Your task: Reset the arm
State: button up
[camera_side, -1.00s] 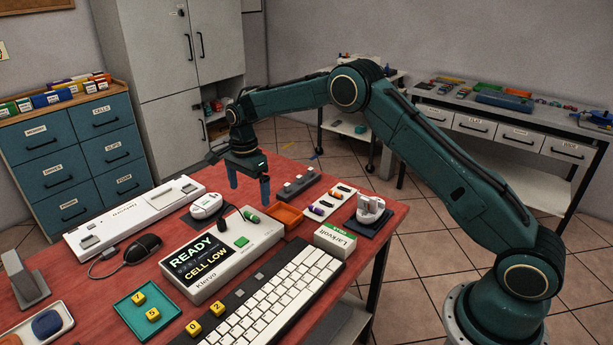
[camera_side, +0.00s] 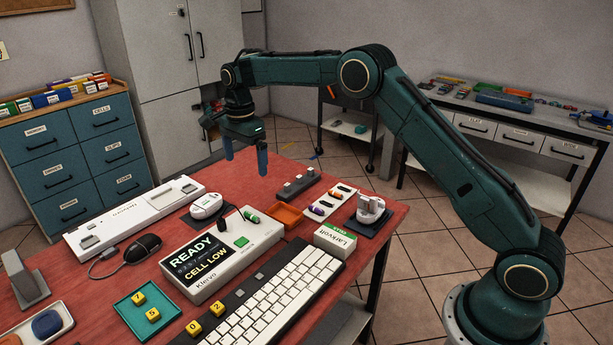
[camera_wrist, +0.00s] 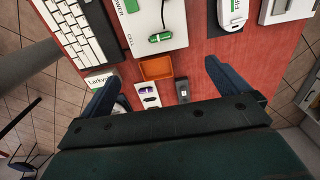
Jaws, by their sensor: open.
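My gripper (camera_side: 245,155) is a dark teal arm end with two blue fingers, in the side view above the far part of the red table (camera_side: 240,190). Its fingers are spread apart with nothing between them, and the tips are clear of the tabletop. In the wrist view the two fingers of my gripper (camera_wrist: 160,82) stand wide apart. An orange tray (camera_wrist: 156,68) and a white strip with small cells (camera_wrist: 148,97) show below, between the fingers.
A keyboard (camera_side: 280,295), a Larkvolt box (camera_side: 335,239), a black mouse (camera_side: 142,248) and a green tray (camera_side: 147,315) crowd the table. Drawers (camera_side: 75,155) and a cabinet stand behind. The air above the table is open.

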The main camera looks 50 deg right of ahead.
jog(key=shift+r, duration=0.65)
jog(key=s+r+n+t, duration=0.3)
jog(key=s+r+n, duration=0.5)
jog(key=s+r, duration=0.95)
jog(key=s+f+n+t, duration=0.1)
jog(key=s+f+n, duration=0.1)
jog(key=s, duration=0.6)
jog(key=s+f+n, duration=0.2)
jog(key=s+n, duration=0.2)
jog(key=s, duration=0.5)
jog(key=s+f+n+t, duration=0.1)
jog(key=s+n, duration=0.3)
jog(key=s, duration=0.4)
jog(key=shift+s+a+f+t, duration=0.2)
jog(key=shift+a+f+t, duration=0.15)
jog(key=shift+f, duration=0.55)
